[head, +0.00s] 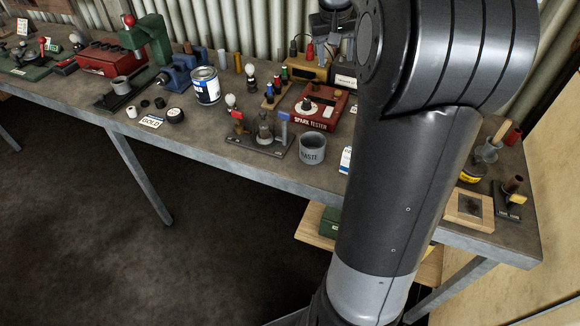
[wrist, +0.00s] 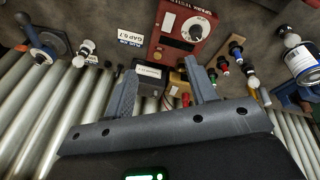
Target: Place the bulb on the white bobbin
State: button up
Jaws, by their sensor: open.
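Two pale round bulb-like heads stand on the bench in the head view: a bulb on a dark base near the wall (head: 250,70) and another bulb (head: 231,100) beside the red-and-black stand. In the wrist view one bulb (wrist: 253,82) stands near the wall and another (wrist: 292,40) near the can. I cannot tell which is the task's bulb. A small white cylinder (head: 131,112), possibly the white bobbin, stands left of the GOLD card. My gripper (wrist: 162,68) is open and empty, its fingers pointing toward the bench near the red spark tester.
The red spark tester (head: 312,108), grey waste cup (head: 312,149) and blue-white can (head: 205,86) crowd the bench. A green press (head: 150,40) stands at the left. A corrugated wall (head: 225,30) closes the back. My arm hides part of the right side. The front edge strip is mostly clear.

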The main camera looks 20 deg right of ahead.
jog(key=s+a+r+n+t, duration=0.1)
jog(key=s+a+n+t, duration=0.1)
jog(key=s+a, duration=1.15)
jog(key=s+a+f+y, duration=0.1)
jog(key=s+a+f, duration=0.2)
jog(key=s, duration=0.3)
jog(key=s+a+f+n+t+y, duration=0.1)
jog(key=s+a+f, duration=0.2)
jog(key=s+a, duration=0.3)
jog(key=shift+s+t, duration=0.15)
jog(key=shift+t, duration=0.15)
